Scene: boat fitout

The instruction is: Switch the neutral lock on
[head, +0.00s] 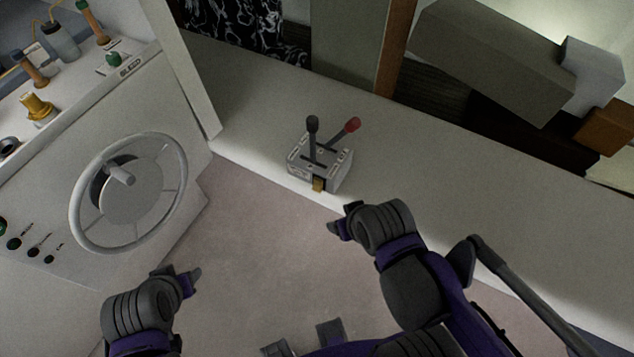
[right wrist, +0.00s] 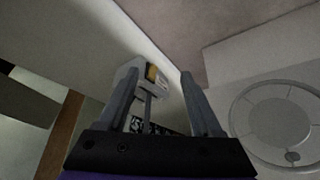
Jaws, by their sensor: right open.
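A grey control box (head: 318,168) with two levers, one black-knobbed (head: 313,128) and one red-knobbed (head: 351,125), sits on the white ledge. A small yellow-brass tab (head: 318,184) is on its near face; I take it for the neutral lock, but its setting is too small to read. My right gripper (head: 338,228) is open and empty, below and right of the box, apart from it. In the right wrist view the box (right wrist: 125,72) and yellow tab (right wrist: 151,73) show beyond the open fingers (right wrist: 160,73). My left gripper (head: 192,281) is low at left, far from the box; its opening is unclear.
The white ledge (head: 430,185) is clear right of the box. A wooden post (head: 392,50) stands behind.

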